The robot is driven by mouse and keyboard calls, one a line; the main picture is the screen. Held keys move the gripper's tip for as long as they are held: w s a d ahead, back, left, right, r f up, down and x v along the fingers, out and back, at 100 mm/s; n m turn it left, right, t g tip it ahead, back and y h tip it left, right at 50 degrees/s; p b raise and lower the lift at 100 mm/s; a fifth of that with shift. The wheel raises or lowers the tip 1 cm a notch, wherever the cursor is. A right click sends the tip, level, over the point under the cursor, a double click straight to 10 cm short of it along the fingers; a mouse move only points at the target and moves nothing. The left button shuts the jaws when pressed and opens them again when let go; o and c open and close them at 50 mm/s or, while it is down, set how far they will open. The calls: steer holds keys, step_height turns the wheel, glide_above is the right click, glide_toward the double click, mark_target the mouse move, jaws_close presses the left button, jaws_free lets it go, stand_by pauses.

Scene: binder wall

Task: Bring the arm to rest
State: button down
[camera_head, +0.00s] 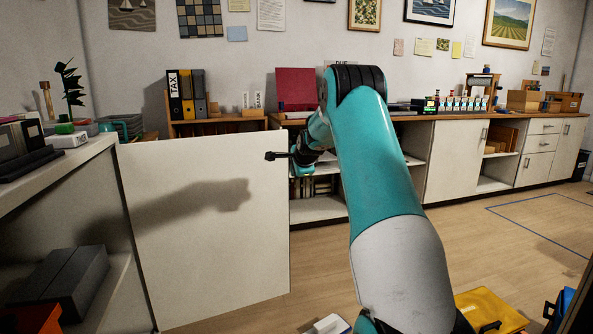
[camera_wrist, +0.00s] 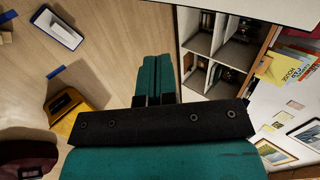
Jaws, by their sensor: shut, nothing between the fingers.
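My gripper (camera_head: 274,156) shows in the camera_head view near the upper right corner of a white panel (camera_head: 215,240), at the end of my raised, bent teal arm. I cannot tell how far it is from the panel. In the camera_wrist view its two teal fingers (camera_wrist: 157,62) lie together with nothing between them. The gripper is shut and empty. The arm hides part of the back counter.
A long back counter (camera_head: 455,118) carries binders (camera_head: 187,95) and a red board (camera_head: 296,88). A left counter (camera_head: 50,170) stands close by. A yellow bin (camera_head: 490,310) sits at the lower right. Wooden floor (camera_head: 470,240) lies open to the right.

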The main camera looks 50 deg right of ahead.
steer(key=shift+s+a+r, duration=0.1)
steer(key=shift+s+r, duration=0.05)
stand_by(0.5)
steer(key=w+a+r+n+y, duration=0.15)
steer(key=a+n, duration=0.25)
steer(key=a, duration=0.7)
steer(key=w+a+r+n+y, duration=0.1)
steer(key=a+r+n+y, duration=0.2)
steer(key=a, duration=0.8)
steer(key=s+a+n+g+y, duration=0.1)
steer(key=s+a+n, duration=0.35)
steer(key=a, duration=0.45)
steer(key=s+a+n+g+y, duration=0.1)
steer(key=s+a+n+y, duration=0.3)
steer(key=a, duration=0.6)
steer(key=s+a+f+n+g, duration=0.1)
steer(key=s+a+n+g, duration=0.1)
steer(key=s+a+n, duration=0.55)
steer(key=s+a+n+g, duration=0.2)
steer(key=s+a+n, duration=0.2)
steer(key=s, duration=0.7)
steer(key=s+a+f+n+g, duration=0.1)
steer(key=s+a+n+g, duration=0.1)
steer(key=s+a+n, duration=0.55)
step_height(320, 180, up, 25)
steer(key=d+m+p, duration=0.1)
steer(key=m+p, duration=0.1)
steer(key=p, duration=2.2)
steer(key=shift+d+m+p, duration=0.35)
steer(key=shift+p, duration=0.05)
